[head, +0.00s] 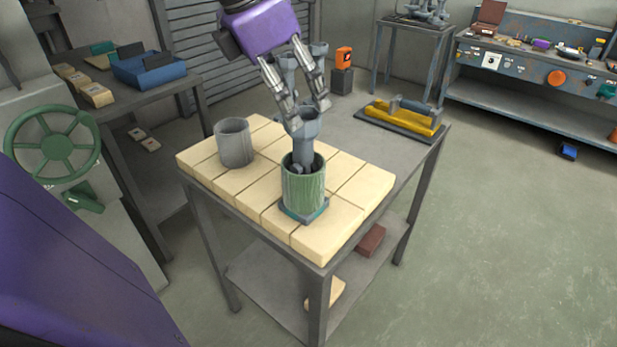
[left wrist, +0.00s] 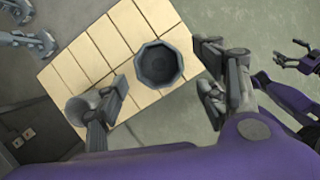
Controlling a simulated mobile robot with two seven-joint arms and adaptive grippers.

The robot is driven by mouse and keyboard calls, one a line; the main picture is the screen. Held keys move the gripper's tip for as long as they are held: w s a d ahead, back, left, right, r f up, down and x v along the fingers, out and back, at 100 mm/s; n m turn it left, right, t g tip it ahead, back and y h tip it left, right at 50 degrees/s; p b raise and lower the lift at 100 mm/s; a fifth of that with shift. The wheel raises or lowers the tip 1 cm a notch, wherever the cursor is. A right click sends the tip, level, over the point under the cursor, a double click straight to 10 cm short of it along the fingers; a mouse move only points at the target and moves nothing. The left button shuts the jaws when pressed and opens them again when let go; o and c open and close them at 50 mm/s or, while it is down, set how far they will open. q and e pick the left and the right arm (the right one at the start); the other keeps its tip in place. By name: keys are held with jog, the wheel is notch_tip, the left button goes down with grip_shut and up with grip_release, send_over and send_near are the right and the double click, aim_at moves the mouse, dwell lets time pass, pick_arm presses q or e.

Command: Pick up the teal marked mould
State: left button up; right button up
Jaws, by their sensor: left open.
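A grey mould with a flared cup (head: 303,125) stands upright in a green ribbed can (head: 303,187). The can sits on a small teal-edged base (head: 291,213) on the cream bricks. From above, the mould's octagonal cup (left wrist: 158,65) lies between my left gripper's spread fingers and hides the can. A teal mark on the mould itself cannot be made out. My left gripper (head: 306,105) is open and empty, pointing down around the top of the cup. My right gripper (left wrist: 287,51) shows only in the left wrist view, off to the right, its fingers apart.
An empty grey can (head: 234,144) stands left on the cream bricks (head: 350,210). More grey cup-topped pieces (head: 318,50) show partly behind the left gripper. A yellow-and-grey tool (head: 400,116) lies at the table's far right corner. A green handwheel (head: 53,143) is at left.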

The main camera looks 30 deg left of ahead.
aim_at(302, 119)
pick_arm(q)
jog(key=x, duration=0.2)
jog(key=shift+a+f, duration=0.15)
jog(key=shift+f, duration=0.3)
jog(key=x, duration=0.1)
jog(key=b+x, duration=0.1)
jog(key=shift+w+a+f, duration=0.15)
jog(key=shift+w+f, duration=0.05)
jog(key=shift+f, duration=0.15)
jog(key=shift+w+f, duration=0.15)
jog(key=shift+f, duration=0.1)
jog(key=shift+r, duration=0.1)
jog(key=c, duration=0.8)
grip_shut()
pick_arm(e)
jog(key=shift+s+f+g, duration=0.15)
jog(key=shift+s+f, duration=0.2)
jog(key=shift+f, duration=0.2)
jog(key=shift+s+f+g, duration=0.15)
jog(key=shift+s+f, duration=0.2)
jog(key=shift+f, duration=0.2)
